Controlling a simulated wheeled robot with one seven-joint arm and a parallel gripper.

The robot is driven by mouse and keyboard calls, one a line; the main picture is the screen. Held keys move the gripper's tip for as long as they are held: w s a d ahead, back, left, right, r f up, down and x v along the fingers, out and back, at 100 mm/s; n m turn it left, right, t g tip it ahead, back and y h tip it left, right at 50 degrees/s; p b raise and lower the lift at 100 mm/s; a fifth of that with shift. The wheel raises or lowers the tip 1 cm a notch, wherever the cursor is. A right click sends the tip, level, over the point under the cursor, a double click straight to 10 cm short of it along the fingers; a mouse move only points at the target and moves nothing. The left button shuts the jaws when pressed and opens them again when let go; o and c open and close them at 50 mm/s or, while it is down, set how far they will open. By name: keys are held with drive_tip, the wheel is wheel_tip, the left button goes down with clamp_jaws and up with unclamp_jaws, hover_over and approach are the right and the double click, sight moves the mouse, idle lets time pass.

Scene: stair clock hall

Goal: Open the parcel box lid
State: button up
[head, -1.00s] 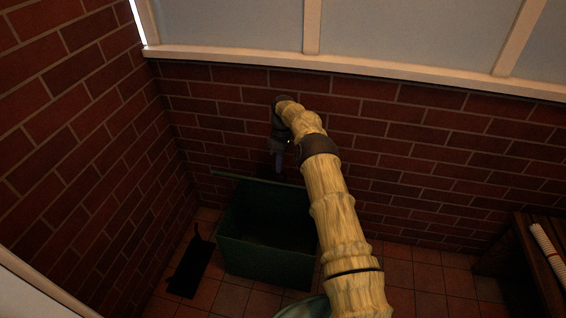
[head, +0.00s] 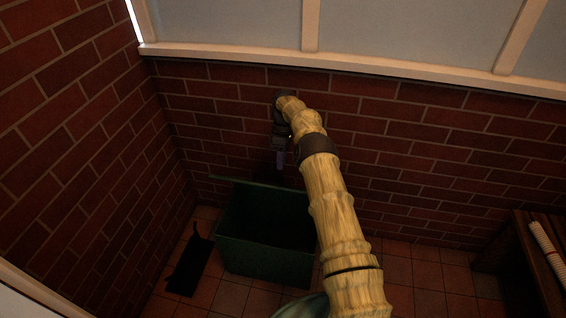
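The parcel box (head: 262,262) is a dark green box on the tiled floor by the back brick wall. Its top is open and its dark inside shows. Its lid (head: 252,182) stands raised at the back, seen nearly edge-on as a thin strip. My gripper (head: 280,166) hangs pointing down above the back edge of the box, near the lid. It looks apart from the lid, but its fingers are small and dark, so I cannot tell whether they are open or shut.
A black object (head: 188,262) lies on the floor left of the box, by the left brick wall. A wooden bench (head: 545,262) with a white rolled item (head: 550,255) stands at the right. Tiled floor between box and bench is clear.

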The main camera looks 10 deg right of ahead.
drive_tip(key=v, duration=0.3)
drive_tip(key=p+v, duration=0.1)
drive_tip(key=v, duration=0.1)
drive_tip(key=shift+s+a+r, duration=0.2)
drive_tip(key=shift+s+a, duration=0.05)
drive_tip(key=shift+s, duration=0.15)
